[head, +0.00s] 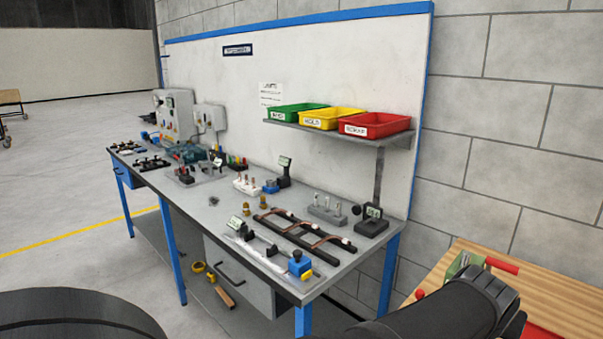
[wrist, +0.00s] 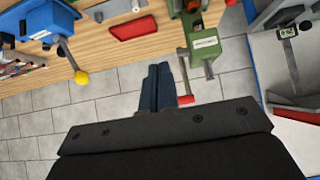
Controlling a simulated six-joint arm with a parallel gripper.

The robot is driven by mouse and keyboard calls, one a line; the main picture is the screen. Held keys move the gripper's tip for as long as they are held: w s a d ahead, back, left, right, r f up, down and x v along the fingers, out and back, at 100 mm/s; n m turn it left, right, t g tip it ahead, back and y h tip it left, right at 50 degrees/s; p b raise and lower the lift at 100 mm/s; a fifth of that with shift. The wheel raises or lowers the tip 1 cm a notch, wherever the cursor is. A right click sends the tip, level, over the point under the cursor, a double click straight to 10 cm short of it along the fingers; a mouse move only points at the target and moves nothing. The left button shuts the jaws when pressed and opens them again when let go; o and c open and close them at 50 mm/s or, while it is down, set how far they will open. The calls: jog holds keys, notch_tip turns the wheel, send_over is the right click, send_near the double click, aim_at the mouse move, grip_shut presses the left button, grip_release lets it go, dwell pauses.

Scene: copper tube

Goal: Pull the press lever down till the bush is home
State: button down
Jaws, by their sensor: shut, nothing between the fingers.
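My gripper (wrist: 160,70) shows in the wrist view with its two dark fingers together and nothing between them. It is over the grey floor by the edge of the wooden bench. Right of the fingertips is a green machine (wrist: 206,46) with a pale label and a bar ending in a red handle (wrist: 186,99). The handle is close beside the fingers; I cannot tell if they touch. To the left, a blue machine (wrist: 48,18) has a grey lever with a yellow ball (wrist: 81,77). Which one is the press is not clear. I cannot make out the bush.
The wooden bench (wrist: 110,55) carries a red block (wrist: 132,27). In the head view, the bench (head: 555,285) is at lower right, partly hidden by my arm. A grey workbench (head: 200,205) with fixtures, tubes and coloured bins stands along the wall.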

jog(key=w+d, duration=0.5)
notch_tip(320, 180, down, 5)
jog(key=s+a, duration=0.1)
jog(key=w+d+r, duration=0.3)
jog(key=r, duration=0.5)
jog(key=shift+w, duration=0.1)
